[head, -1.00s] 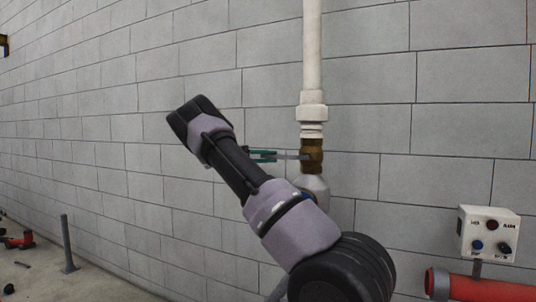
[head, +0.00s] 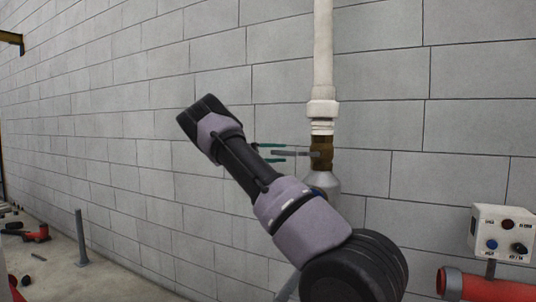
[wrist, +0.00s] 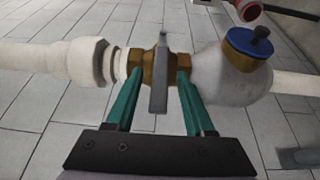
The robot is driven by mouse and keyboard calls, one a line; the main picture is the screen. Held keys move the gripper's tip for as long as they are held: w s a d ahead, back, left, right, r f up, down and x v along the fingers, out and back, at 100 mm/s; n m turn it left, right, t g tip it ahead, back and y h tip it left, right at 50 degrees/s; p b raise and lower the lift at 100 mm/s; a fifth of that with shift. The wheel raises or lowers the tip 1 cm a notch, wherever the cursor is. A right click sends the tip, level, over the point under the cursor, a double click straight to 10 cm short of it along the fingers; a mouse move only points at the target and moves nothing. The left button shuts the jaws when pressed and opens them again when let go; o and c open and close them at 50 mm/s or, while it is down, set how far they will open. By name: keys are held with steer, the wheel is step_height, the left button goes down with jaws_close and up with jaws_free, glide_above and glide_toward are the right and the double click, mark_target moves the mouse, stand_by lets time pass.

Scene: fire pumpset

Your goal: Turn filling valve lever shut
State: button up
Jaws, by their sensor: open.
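The filling valve is a brass body (head: 321,153) on the white vertical pipe, with a grey lever (head: 296,153) sticking out to the left, roughly level. In the wrist view the lever (wrist: 159,82) stands out from the brass body (wrist: 138,63) toward the camera. My gripper (head: 283,151) is open, its teal fingers on either side of the lever. In the wrist view my gripper (wrist: 160,88) straddles the lever, with a visible gap on each side. The fingertips reach close to the brass body; whether they touch it I cannot tell.
The white pipe (head: 323,60) runs up the grey block wall (head: 440,60). Below the valve is a pale bulb-shaped fitting (head: 322,184) with a blue cap (wrist: 247,42). A white control box (head: 503,232) and red pipe (head: 490,288) stand at lower right.

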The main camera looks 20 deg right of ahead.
steer(key=v, duration=1)
steer(key=shift+a+r, duration=0.1)
